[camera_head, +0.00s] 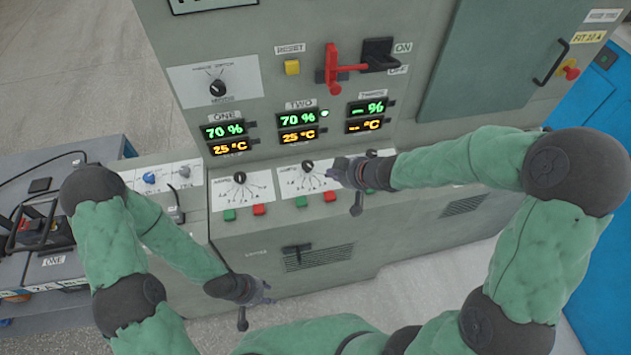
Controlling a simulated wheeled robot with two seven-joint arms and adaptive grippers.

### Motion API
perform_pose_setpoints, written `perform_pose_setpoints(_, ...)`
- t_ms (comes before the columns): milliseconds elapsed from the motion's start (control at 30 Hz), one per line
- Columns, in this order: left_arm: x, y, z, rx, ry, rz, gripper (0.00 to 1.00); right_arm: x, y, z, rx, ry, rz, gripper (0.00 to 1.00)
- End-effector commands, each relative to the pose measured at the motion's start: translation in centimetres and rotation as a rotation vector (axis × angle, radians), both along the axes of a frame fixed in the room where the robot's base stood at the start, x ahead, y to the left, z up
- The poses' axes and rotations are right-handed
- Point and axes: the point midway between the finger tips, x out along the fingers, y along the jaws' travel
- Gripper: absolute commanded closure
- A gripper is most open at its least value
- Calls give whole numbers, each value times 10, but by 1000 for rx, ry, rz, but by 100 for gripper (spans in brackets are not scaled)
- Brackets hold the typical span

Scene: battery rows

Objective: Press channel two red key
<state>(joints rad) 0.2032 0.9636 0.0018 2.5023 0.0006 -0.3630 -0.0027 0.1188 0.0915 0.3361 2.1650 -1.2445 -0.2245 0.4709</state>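The channel two red key (330,196) sits on the sloped console, right of the channel two green key (301,201) and below the dial (308,167) under the TWO displays. My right gripper (335,173) is above and slightly right of the red key in the picture, over the right part of that dial plate. I cannot tell how far above the panel it is. Its fingers are small and dark, so their opening is unclear. My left gripper (266,291) is low, in front of the cabinet's lower front, apart from the keys. Its opening is also unclear.
The channel one green key (229,214) and red key (259,209) lie to the left. The TWO display (297,118) reads 70 % and 25 °C, with a lit green lamp (324,113). A red lever (335,68) and yellow reset button (292,67) are above. A black handle (297,248) is below.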

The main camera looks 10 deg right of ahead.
Motion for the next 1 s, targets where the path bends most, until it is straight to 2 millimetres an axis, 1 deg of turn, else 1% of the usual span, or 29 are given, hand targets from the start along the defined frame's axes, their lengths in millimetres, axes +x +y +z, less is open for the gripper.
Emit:
perform_pose_setpoints(400,-1,0,0,-1,2,-2,60,0,-1,1,-2,-2,1,100)
perform_pose_setpoints(567,-1,0,-3,-1,2,-2,60,0,0,-2,-2,-2,1,100)
perform_pose_setpoints(767,-1,0,-16,0,2,-2,60,0,0,-13,-3,-3,1,100)
perform_pose_setpoints(1000,-1,0,-41,0,2,-2,60,0,-1,-35,-3,-3,1,100)
